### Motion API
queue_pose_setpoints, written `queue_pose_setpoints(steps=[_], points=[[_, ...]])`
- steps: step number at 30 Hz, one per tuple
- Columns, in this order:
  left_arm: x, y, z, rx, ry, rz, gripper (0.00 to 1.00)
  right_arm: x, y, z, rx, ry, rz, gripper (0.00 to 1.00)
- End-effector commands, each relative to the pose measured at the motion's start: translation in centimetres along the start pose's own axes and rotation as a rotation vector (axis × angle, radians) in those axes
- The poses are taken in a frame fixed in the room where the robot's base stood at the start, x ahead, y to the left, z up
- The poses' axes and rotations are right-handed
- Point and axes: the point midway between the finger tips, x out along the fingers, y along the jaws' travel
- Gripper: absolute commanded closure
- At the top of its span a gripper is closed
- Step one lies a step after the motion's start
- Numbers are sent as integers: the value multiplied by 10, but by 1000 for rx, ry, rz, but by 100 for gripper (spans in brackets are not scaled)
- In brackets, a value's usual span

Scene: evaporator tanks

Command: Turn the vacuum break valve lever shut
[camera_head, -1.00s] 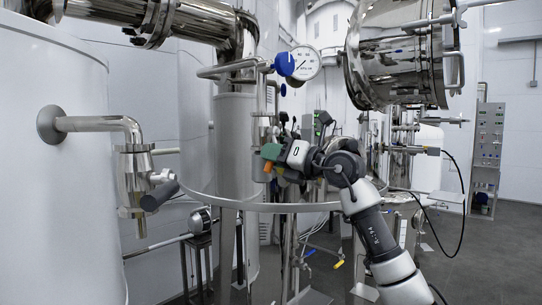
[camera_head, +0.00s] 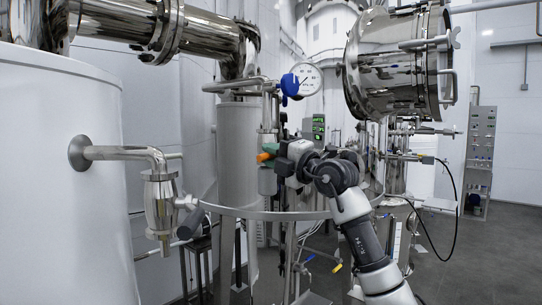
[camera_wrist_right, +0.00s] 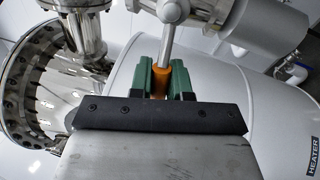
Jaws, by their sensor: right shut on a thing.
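The vacuum break valve lever is a thin grey metal rod (camera_wrist_right: 168,40) with an orange grip (camera_wrist_right: 160,82). In the right wrist view the rod runs up from the grip to a metal valve body (camera_wrist_right: 180,10) at the top edge. My right gripper (camera_wrist_right: 160,80) has green fingers on both sides of the orange grip and is shut on it. In the head view the right gripper (camera_head: 270,153) is near the middle, with the orange grip (camera_head: 263,157) showing at its left side. Its fingers hide part of the lever. My left gripper is not in view.
A round gauge (camera_head: 307,79) and blue knob (camera_head: 290,85) sit above the gripper. A curved metal rail (camera_head: 270,214) passes below it. A white tank (camera_head: 55,190) with a tap (camera_head: 160,200) stands left. A shiny vessel (camera_head: 395,65) hangs upper right. Open floor lies at the right.

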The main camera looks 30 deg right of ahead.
Motion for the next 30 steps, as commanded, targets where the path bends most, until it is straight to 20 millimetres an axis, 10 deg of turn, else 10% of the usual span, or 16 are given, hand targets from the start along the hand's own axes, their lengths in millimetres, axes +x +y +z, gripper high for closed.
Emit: queue_pose_setpoints(steps=[26,27,30], points=[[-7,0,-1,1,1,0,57,1,10,4,151,-30,5,100],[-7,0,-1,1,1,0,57,1,10,4,151,-30,5,76],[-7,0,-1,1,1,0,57,1,10,3,149,-30,4,61]])
